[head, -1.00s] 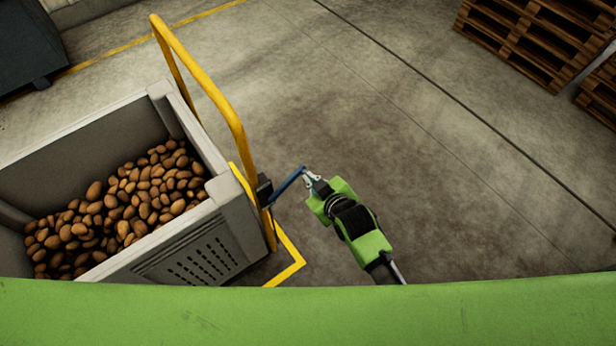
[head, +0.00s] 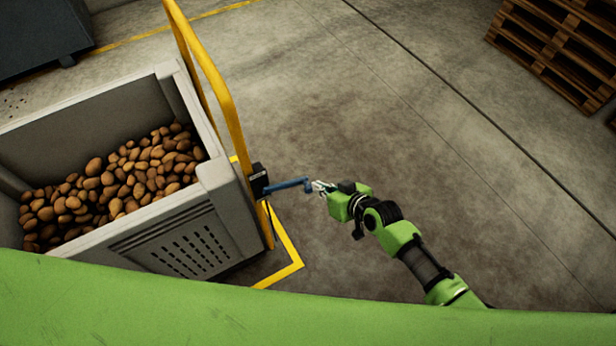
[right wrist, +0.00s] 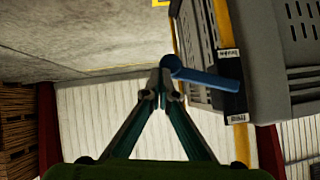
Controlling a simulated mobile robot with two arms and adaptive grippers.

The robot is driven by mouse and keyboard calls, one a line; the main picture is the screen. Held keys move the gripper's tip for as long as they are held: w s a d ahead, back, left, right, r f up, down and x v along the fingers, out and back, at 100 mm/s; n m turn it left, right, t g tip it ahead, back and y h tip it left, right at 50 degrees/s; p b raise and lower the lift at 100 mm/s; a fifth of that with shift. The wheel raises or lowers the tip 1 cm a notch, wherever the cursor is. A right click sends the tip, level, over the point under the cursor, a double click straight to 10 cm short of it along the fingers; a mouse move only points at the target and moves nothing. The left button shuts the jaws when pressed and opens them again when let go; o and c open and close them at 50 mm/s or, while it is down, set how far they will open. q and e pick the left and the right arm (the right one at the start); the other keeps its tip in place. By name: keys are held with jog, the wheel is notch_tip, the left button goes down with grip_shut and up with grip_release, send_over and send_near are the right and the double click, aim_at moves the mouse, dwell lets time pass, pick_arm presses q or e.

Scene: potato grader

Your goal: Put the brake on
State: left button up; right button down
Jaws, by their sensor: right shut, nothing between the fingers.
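The blue brake lever (head: 288,185) sticks out to the right from a black box (head: 259,181) on the cart's yellow handle frame (head: 213,88). My right gripper (head: 318,186) is shut and empty, with its tips at the free end of the lever. In the right wrist view the lever (right wrist: 205,77) runs from the black box (right wrist: 231,95) to a round end just beyond my shut fingertips (right wrist: 157,93). I cannot tell whether the tips touch it. My left gripper is not in view.
A grey crate (head: 215,183) of brown potatoes (head: 125,180) stands on the cart at left. Wooden pallets (head: 555,45) stand at upper right. A dark container (head: 40,35) is at upper left. The concrete floor to the right of the cart is clear.

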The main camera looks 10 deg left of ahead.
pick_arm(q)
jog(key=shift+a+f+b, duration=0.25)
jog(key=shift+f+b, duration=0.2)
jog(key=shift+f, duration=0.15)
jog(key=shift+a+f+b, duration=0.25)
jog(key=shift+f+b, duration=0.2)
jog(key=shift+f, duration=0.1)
pick_arm(e)
jog(key=shift+s+a+f, duration=0.1)
jog(key=shift+a+f, duration=0.1)
jog(key=shift+f, duration=0.65)
jog(key=shift+s+a+f, duration=0.1)
jog(key=shift+a+f, duration=0.05)
jog(key=shift+f, duration=0.65)
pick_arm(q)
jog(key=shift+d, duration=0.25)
